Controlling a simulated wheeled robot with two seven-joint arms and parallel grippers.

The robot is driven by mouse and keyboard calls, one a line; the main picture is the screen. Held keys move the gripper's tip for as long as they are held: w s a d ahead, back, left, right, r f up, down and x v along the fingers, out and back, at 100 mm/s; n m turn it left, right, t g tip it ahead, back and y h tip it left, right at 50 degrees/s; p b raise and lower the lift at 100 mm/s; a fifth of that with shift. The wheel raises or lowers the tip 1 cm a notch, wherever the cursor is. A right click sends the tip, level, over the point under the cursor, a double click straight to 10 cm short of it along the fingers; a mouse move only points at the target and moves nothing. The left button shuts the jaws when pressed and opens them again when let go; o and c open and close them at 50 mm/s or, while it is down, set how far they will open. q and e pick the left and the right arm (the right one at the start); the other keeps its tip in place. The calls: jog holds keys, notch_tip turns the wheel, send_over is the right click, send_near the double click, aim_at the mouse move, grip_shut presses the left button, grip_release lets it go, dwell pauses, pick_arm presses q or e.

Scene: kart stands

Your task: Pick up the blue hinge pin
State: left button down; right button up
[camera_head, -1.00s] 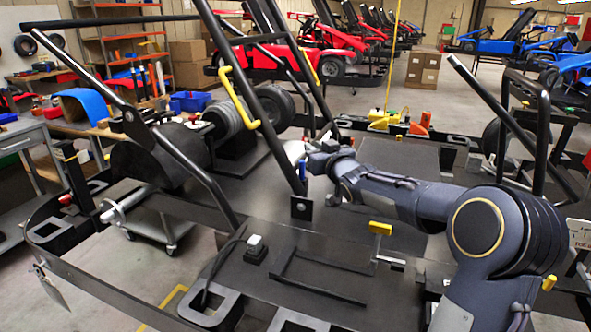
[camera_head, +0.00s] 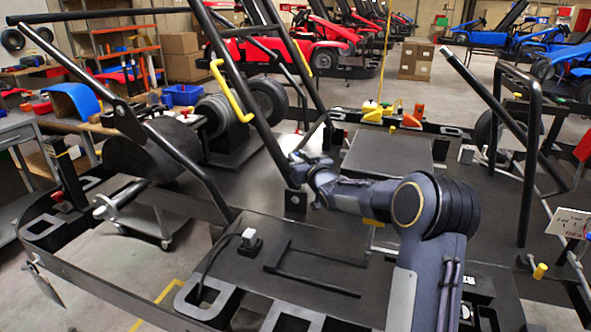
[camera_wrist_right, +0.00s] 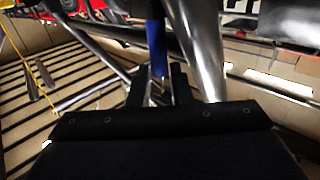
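The blue hinge pin (camera_wrist_right: 156,45) stands upright in the right wrist view, its lower end at the fingertips of my right gripper (camera_wrist_right: 160,85). The two dark fingers are a small gap apart, with the pin in line with that gap. Whether they press on the pin is unclear. In the head view my right gripper (camera_head: 298,168) is beside the foot of the slanted black bar (camera_head: 255,105). The pin cannot be made out there, apparently hidden by the gripper and bar. My left gripper is not in view.
A bracket foot (camera_head: 294,203) carries the bar on the black kart floor (camera_head: 330,245). A black box (camera_head: 388,160) stands behind my right arm. A metal tube (camera_wrist_right: 198,50) runs close right of the pin.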

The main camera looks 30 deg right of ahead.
jog(key=shift+w, duration=1.1)
grip_shut()
jog(key=shift+r, duration=0.1)
